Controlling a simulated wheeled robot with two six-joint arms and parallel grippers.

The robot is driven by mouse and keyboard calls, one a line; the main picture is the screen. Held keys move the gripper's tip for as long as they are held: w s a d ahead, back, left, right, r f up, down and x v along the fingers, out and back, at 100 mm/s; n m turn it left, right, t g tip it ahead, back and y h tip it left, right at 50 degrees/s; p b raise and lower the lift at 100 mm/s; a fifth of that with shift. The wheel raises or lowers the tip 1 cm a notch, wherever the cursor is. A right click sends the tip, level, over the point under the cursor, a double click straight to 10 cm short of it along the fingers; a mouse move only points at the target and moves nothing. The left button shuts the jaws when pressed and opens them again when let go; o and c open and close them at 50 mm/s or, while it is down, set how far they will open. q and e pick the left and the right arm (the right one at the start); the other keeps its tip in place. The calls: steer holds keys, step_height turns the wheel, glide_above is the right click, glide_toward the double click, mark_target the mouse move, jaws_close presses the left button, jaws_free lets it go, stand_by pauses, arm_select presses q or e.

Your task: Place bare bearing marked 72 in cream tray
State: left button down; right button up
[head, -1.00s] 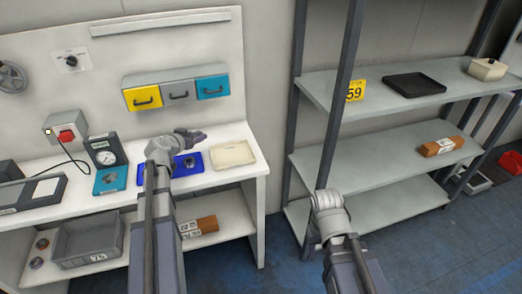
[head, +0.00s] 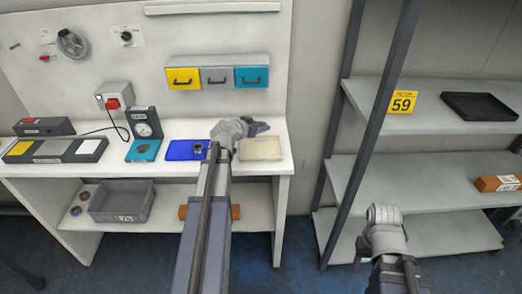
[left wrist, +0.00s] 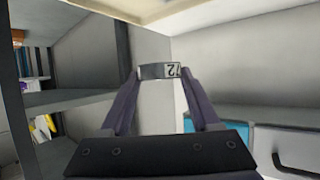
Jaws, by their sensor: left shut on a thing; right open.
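The bearing (left wrist: 159,71) is a small dark ring with a white label that reads 72, upside down in the left wrist view. My left gripper (left wrist: 159,74) is shut on it. In the head view my left gripper (head: 262,128) is above the back edge of the cream tray (head: 262,149), and the bearing cannot be made out there. The cream tray is shallow, lies on the white bench, and its visible inside looks empty. My right gripper (head: 360,250) is low before the rack, mostly hidden behind its wrist, and open.
A blue mat (head: 180,150) holding a small round part (head: 198,147) lies left of the tray. A dial gauge (head: 145,122) stands further left. Drawers (head: 218,72) hang above. A grey bin (head: 122,200) stands below. A rack (head: 440,165) stands right, across a floor gap.

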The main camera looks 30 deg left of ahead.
mark_target(259, 151)
arm_select(q)
steer(key=shift+f+b, duration=4.8)
steer(key=shift+f, duration=0.1)
steer(key=shift+f, duration=0.25)
steer(key=shift+c, duration=0.6)
jaws_free()
steer(key=shift+r, duration=0.1)
steer(key=shift+r, duration=0.15)
steer(key=p+v, duration=0.5)
steer(key=v, duration=0.7)
